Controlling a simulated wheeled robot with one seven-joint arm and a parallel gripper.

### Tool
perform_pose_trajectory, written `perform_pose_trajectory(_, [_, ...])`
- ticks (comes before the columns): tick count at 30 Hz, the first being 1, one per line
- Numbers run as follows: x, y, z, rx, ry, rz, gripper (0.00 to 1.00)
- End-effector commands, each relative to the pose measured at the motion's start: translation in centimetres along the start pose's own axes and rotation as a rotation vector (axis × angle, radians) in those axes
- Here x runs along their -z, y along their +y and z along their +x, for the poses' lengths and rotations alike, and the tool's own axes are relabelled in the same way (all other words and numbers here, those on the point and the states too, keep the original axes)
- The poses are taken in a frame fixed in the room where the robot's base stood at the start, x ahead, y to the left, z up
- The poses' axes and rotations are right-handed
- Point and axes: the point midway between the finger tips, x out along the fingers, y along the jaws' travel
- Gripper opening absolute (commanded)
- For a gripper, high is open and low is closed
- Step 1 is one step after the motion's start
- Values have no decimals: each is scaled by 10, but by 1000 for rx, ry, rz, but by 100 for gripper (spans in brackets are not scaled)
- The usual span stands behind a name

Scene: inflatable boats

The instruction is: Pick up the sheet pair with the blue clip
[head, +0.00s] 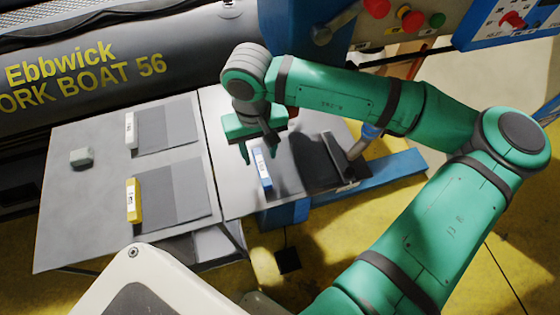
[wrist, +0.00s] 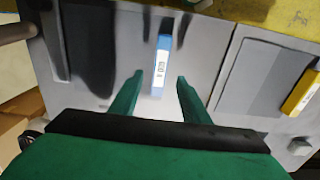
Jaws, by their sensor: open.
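The blue clip (head: 262,169) with a white label lies on the right-hand grey panel. It also shows in the wrist view (wrist: 162,62). Grey sheet seems to lie beside the clip, but shadow blurs its edges and I cannot make out the pair clearly. My gripper (head: 260,153) is open and points down above the clip. In the wrist view, the clip shows between and just beyond my open fingertips (wrist: 159,79). Nothing is between the fingers, and I see no contact with the clip.
The left-hand panel (head: 60,220) holds a white-clipped sheet pair (head: 165,124), a yellow-clipped sheet pair (head: 172,195) and a small grey block (head: 82,157). A grey boat (head: 150,60) lies behind.

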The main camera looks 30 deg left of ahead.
Motion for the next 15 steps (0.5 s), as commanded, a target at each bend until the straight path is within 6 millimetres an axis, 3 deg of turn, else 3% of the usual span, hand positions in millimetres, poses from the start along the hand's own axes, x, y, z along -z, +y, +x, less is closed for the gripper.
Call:
perform_pose_trajectory(9, [-6, 0, 39, 3, -2, -2, 42])
perform_pose_trajectory(15, [-5, 0, 52, 1, -1, -2, 42])
